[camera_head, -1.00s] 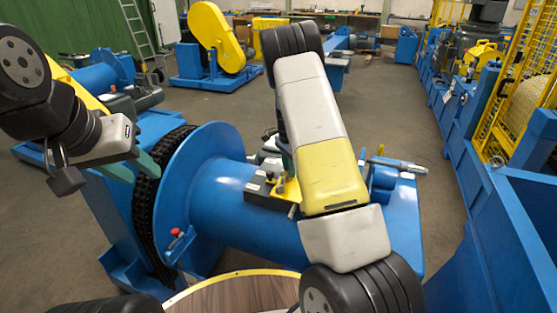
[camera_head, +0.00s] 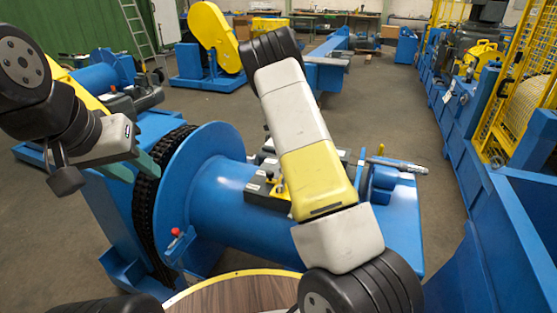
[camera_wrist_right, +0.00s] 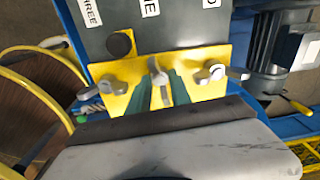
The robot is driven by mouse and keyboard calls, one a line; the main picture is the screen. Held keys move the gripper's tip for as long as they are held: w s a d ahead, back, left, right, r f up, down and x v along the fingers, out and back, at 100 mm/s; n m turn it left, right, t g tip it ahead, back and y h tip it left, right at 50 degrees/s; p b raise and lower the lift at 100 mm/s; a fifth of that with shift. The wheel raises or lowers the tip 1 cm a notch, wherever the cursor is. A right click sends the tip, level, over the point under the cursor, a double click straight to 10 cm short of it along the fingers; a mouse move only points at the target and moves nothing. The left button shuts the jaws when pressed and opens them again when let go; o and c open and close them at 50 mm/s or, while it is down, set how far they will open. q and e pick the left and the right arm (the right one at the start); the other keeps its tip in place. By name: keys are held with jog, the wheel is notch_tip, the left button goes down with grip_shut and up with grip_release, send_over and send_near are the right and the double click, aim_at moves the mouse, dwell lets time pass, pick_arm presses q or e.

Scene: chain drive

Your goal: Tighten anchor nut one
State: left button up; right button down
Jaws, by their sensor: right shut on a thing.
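In the right wrist view, a yellow plate (camera_wrist_right: 207,60) carries three silver winged nuts in a row. The middle one, anchor nut one (camera_wrist_right: 154,66), sits under a label partly read as "NE". My right gripper (camera_wrist_right: 165,84) has its green fingers shut around this nut's wing. The left nut (camera_wrist_right: 112,87) is under "THREE"; the right nut (camera_wrist_right: 203,76) is under a label showing "O". In the head view my right forearm hides the right gripper and most of the plate. My left gripper (camera_head: 138,173) has its green fingers apart and empty beside the black chain (camera_head: 146,208).
A blue drum (camera_head: 225,195) with a large flange lies between my arms. A wood-topped round table edge (camera_head: 235,292) is in front. Yellow mesh guards (camera_head: 505,85) are at the right.

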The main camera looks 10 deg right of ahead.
jog(key=shift+w+m, duration=0.15)
jog(key=shift+m, duration=0.25)
dwell(1.5)
jog(key=c, duration=1.5)
grip_release()
jog(key=shift+a+r, duration=0.2)
jog(key=shift+r, duration=3.75)
